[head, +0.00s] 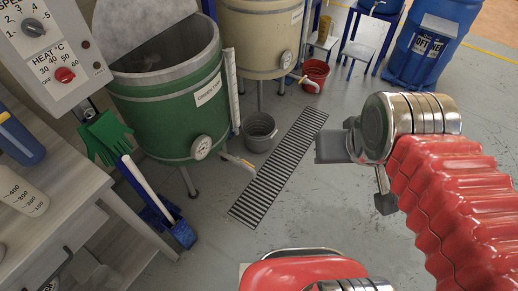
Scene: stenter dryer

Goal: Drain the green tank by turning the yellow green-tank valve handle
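The green tank (168,110) stands on legs at the left in the head view, with a round dial gauge (201,147) on its front. A small outlet pipe with the valve (238,162) sticks out low on its right side. The yellow handle is too small for me to tell its angle. My gripper (360,178) is to the right of the valve, beyond the floor grate and clearly apart from it. I see a grey block and a dark finger-like part at its end, with nothing visibly held. Its fingers are partly hidden by the wrist.
A grey bucket (260,132) stands beside the green tank. A floor grate (281,165) runs between tank and gripper. A cream tank (262,40), red bucket (315,75) and blue drum (425,50) are behind. A workbench (70,215) and blue dustpan (182,234) are left.

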